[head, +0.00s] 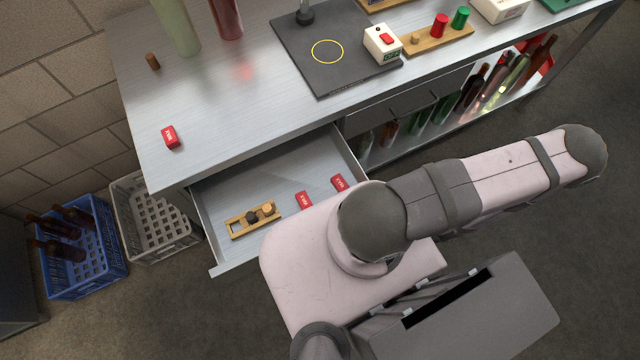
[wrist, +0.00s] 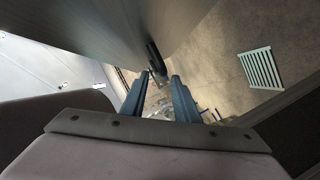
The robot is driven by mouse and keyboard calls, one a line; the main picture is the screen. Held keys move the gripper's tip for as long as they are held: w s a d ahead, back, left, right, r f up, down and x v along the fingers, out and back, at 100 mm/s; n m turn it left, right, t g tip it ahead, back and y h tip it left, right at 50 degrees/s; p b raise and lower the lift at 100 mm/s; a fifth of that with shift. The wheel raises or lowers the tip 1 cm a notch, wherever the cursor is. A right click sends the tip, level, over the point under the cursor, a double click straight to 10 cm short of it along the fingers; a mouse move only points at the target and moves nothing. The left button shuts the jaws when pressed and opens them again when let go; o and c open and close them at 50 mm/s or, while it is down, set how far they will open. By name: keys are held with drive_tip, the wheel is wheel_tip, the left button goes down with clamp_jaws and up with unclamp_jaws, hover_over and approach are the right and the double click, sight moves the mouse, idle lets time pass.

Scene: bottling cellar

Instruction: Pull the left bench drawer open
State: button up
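The left bench drawer (head: 232,262) stands pulled out from the metal bench, its inside in plain view. Its right front part is hidden behind my arm in the head view. In the wrist view a broad grey panel, seemingly the drawer front (wrist: 110,35), fills the upper left. A dark handle (wrist: 153,60) sticks out from it. My gripper (wrist: 160,78) shows two blue-grey fingers standing apart, with the handle close to their tips. I see gaps beside the handle and no clear contact. The gripper is hidden in the head view.
The drawer holds a wooden rack (head: 254,220) and red boxes (head: 304,200). A grey crate (head: 150,252) and a blue crate (head: 88,292) stand on the floor at left. The right drawer (head: 398,105) is shut.

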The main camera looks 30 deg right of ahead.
drive_tip(key=shift+v, duration=1.1)
